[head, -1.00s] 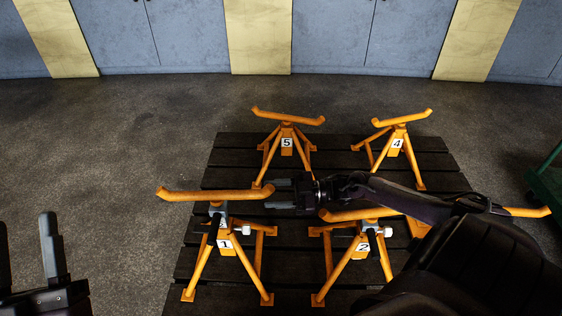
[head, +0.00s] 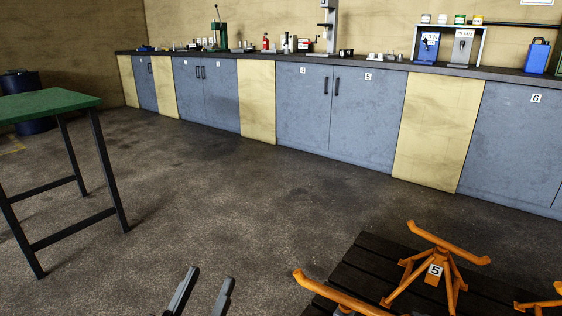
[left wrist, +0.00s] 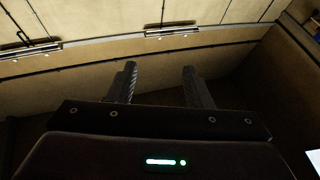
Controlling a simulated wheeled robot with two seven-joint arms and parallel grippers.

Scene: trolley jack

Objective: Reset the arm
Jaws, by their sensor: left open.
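My left gripper (head: 205,292) shows at the bottom of the head view, its two grey fingers pointing up and apart, with nothing between them. In the left wrist view the same gripper (left wrist: 158,82) is open and empty, facing a beige wall and a dark area below it. My right gripper and right arm are not in view.
An orange stand numbered 5 (head: 433,272) and parts of other orange stands are on a dark slatted platform (head: 365,262) at lower right. A green-topped table (head: 45,104) stands at left. Blue cabinets (head: 302,108) line the back. The floor between is clear.

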